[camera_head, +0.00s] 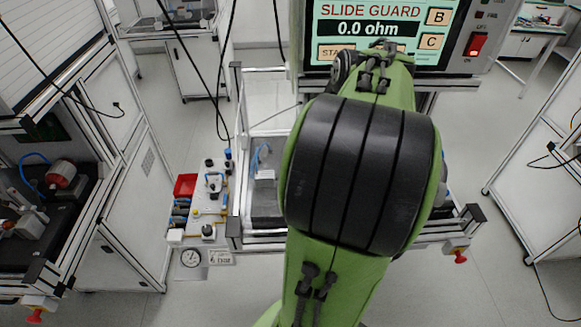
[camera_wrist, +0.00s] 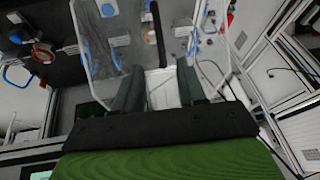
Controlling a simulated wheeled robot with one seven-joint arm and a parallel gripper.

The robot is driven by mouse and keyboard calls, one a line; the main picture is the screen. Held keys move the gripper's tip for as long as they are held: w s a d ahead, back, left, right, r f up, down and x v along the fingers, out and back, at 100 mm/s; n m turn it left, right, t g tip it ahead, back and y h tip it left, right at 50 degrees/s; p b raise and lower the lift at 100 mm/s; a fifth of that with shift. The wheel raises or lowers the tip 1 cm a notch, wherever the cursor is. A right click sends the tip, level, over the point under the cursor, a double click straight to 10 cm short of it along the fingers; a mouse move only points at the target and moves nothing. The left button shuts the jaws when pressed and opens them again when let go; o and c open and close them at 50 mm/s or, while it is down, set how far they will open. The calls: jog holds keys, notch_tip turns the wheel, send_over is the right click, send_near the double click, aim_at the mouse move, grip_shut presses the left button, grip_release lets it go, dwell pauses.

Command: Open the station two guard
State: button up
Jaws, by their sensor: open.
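A clear guard panel with a pale rim (camera_wrist: 88,66) stands in the upper left of the wrist view. Blue hoses and small fittings show through it. A dark upright bar (camera_wrist: 157,33), which may be the guard's handle, is just beyond my fingers. My gripper (camera_wrist: 158,86) is open, its two dark fingers spread on either side of a pale block or plate behind. I cannot tell whether either finger touches the bar. In the head view, a framed clear enclosure (camera_head: 240,120) stands left of my arm, which hides its right part and my gripper.
A side panel (camera_head: 208,215) with a gauge and a red bin (camera_head: 185,185) adjoins the enclosure's left. Cabinets stand at left and right, and cables hang at the back. Floor is clear between.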

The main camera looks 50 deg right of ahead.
jog(key=b+x, duration=0.2)
jog(key=x, duration=1.3)
jog(key=shift+s+d+b, duration=0.1)
jog(key=shift+s+b, duration=0.05)
jog(key=shift+b, duration=0.2)
grip_shut()
